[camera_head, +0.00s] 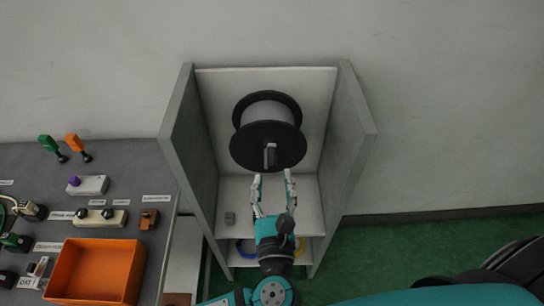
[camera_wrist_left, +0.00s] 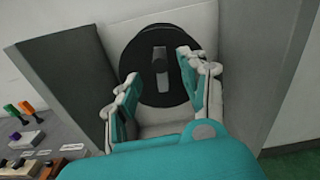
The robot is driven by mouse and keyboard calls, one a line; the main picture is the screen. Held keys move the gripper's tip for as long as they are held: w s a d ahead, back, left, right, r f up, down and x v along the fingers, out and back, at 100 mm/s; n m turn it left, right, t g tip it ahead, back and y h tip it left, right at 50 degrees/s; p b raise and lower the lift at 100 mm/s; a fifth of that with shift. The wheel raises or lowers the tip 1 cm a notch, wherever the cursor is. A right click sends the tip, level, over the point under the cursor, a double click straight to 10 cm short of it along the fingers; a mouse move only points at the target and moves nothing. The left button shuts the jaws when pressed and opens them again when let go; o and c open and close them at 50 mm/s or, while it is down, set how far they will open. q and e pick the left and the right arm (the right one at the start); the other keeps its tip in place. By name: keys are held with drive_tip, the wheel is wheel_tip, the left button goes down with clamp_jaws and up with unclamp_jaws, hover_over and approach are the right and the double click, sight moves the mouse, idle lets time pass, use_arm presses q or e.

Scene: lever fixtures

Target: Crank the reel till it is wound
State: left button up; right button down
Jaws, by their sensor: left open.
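The reel (camera_head: 268,131) is a black-flanged spool with a pale grey core, mounted in the upper part of a grey open cabinet. Its grey crank handle (camera_head: 270,156) sits on the front flange, at the lower middle in the head view. In the left wrist view the reel (camera_wrist_left: 147,90) and the crank handle (camera_wrist_left: 160,67) show beyond the fingers. My left gripper (camera_head: 272,176) is open and empty, just below and in front of the handle, with its fingers pointing up towards it. I see no contact with the handle. My right gripper is not in view.
The cabinet's side walls (camera_head: 190,150) rise on both sides of the reel. A table at left holds an orange bin (camera_head: 97,270), small fixtures and orange and green levers (camera_head: 76,146).

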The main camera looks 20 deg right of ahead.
sight(272, 154)
use_arm(q)
drive_tip(key=b+x, duration=0.2)
drive_tip(key=x, duration=0.5)
drive_tip(key=shift+w+d+f+b, duration=0.1)
drive_tip(key=shift+w+f+b, duration=0.05)
drive_tip(key=shift+w+b, duration=0.2)
drive_tip(key=shift+w+d, duration=0.15)
drive_tip(key=shift+w, duration=0.25)
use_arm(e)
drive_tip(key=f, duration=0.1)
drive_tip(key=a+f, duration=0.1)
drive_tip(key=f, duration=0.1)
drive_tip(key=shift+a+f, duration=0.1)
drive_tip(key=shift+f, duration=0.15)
use_arm(q)
clamp_jaws()
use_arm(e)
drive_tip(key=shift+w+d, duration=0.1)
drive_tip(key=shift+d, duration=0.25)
